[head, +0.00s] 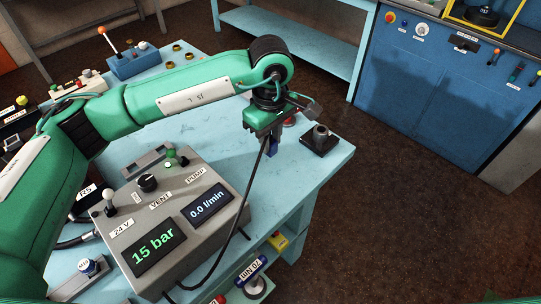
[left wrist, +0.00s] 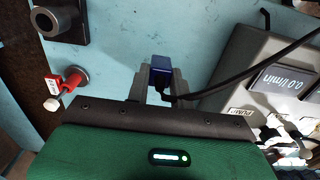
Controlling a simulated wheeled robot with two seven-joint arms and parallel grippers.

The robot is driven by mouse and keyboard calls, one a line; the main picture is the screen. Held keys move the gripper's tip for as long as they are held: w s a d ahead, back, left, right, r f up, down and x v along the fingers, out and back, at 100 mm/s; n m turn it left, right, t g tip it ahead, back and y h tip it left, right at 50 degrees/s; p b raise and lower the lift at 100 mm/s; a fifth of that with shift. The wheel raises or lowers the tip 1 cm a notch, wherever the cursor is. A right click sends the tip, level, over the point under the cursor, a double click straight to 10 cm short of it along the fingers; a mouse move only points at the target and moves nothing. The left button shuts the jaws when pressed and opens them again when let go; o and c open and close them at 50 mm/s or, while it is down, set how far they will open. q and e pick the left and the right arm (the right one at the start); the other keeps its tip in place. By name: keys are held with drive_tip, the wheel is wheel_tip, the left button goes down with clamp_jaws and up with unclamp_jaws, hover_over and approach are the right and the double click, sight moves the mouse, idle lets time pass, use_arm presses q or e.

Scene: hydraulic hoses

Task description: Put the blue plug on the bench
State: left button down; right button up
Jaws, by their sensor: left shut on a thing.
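The blue plug (head: 272,148) is between the fingers of my left gripper (head: 268,143), near the right end of the light blue bench (head: 318,176). In the left wrist view the plug (left wrist: 161,75) sits between the two grey fingers (left wrist: 161,85), which are shut on it. A black cable runs from the plug to the right in that view, and down past the control box in the head view. The plug is over the bench top; I cannot tell whether it touches. My right gripper is not in view.
A grey control box (head: 175,210) with displays stands left of the plug. A dark block with a round post (head: 320,139) is close on the right. A red fitting (left wrist: 74,80) stands nearby. Bare bench top lies in front of the plug.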

use_arm(q)
wheel_tip(320, 180, down, 3)
drive_tip(key=shift+r, duration=0.15)
drive_tip(key=shift+f, duration=0.6)
wheel_tip(320, 180, down, 3)
drive_tip(key=shift+f+p, duration=0.2)
drive_tip(key=shift+p, duration=0.5)
drive_tip(key=shift+f, duration=0.2)
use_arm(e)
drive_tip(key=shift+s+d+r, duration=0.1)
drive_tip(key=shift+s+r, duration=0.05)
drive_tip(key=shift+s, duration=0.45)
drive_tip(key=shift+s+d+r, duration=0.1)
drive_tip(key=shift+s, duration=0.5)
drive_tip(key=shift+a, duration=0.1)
use_arm(q)
drive_tip(key=shift+f, duration=0.15)
drive_tip(key=c, duration=1.2)
unclamp_jaws()
drive_tip(key=shift+c, duration=0.2)
drive_tip(key=shift+o, duration=0.2)
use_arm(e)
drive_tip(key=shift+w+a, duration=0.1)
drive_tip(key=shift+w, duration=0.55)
